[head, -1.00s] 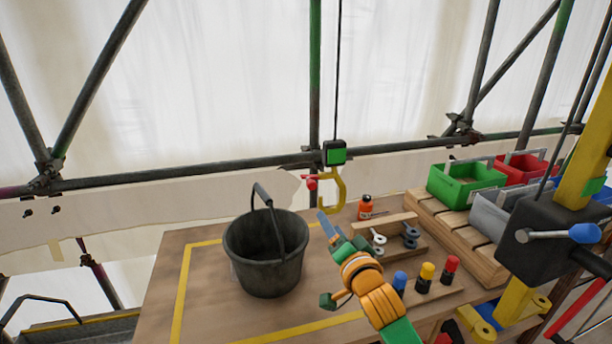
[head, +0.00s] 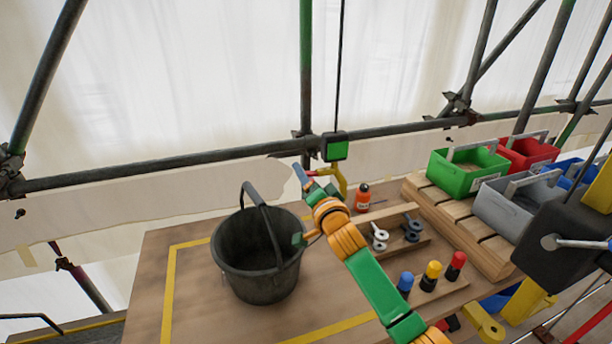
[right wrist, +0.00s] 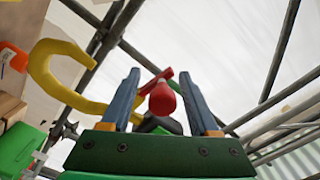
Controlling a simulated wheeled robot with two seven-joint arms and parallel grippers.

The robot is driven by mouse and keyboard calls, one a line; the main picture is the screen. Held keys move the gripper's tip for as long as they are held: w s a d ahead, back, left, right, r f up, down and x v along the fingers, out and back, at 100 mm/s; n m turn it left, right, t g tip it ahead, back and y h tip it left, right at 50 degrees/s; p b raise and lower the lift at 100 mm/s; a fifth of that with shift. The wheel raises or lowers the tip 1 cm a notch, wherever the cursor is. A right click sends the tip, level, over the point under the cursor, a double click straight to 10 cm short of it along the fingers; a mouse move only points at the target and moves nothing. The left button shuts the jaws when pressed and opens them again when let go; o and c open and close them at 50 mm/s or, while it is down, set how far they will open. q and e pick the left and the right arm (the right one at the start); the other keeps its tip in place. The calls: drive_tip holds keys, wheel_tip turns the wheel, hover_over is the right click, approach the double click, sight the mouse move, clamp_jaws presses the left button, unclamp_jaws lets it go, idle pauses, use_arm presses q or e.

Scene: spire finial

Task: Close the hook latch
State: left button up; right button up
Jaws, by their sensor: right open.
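A yellow hook (head: 341,182) hangs below the green-faced block (head: 335,148) on a cable, over the back of the table. My right gripper (head: 301,176) is raised beside the hook and partly covers it in the head view. In the right wrist view the yellow hook (right wrist: 62,72) curves at the left, its opening facing the fingers. The red latch (right wrist: 163,98), with a rounded red end, appears between the two blue fingers of my right gripper (right wrist: 162,100). The fingers are apart; I cannot tell whether either touches the latch. My left gripper is not in view.
A black bucket (head: 256,275) stands on the wooden table (head: 150,270). Green (head: 467,175) and grey bins stand on a pallet. A scaffold tube (head: 200,162) runs behind the hook.

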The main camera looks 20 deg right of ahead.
drive_tip(key=shift+s+r, duration=0.15)
drive_tip(key=shift+r, duration=0.05)
drive_tip(key=shift+c, duration=0.4)
clamp_jaws()
drive_tip(key=shift+n, duration=0.3)
drive_tip(key=shift+d+f+n, duration=0.6)
drive_tip(key=shift+f+n, duration=0.15)
drive_tip(key=shift+n, duration=2.4)
drive_tip(key=shift+d+f+n, duration=0.6)
drive_tip(key=shift+f+n, duration=0.15)
drive_tip(key=shift+n, duration=2.45)
drive_tip(key=shift+d+f+n, duration=0.6)
drive_tip(key=shift+f+n, duration=0.15)
drive_tip(key=shift+n, duration=2.4)
drive_tip(key=shift+o, duration=0.4)
unclamp_jaws()
drive_tip(key=shift+w, duration=0.2)
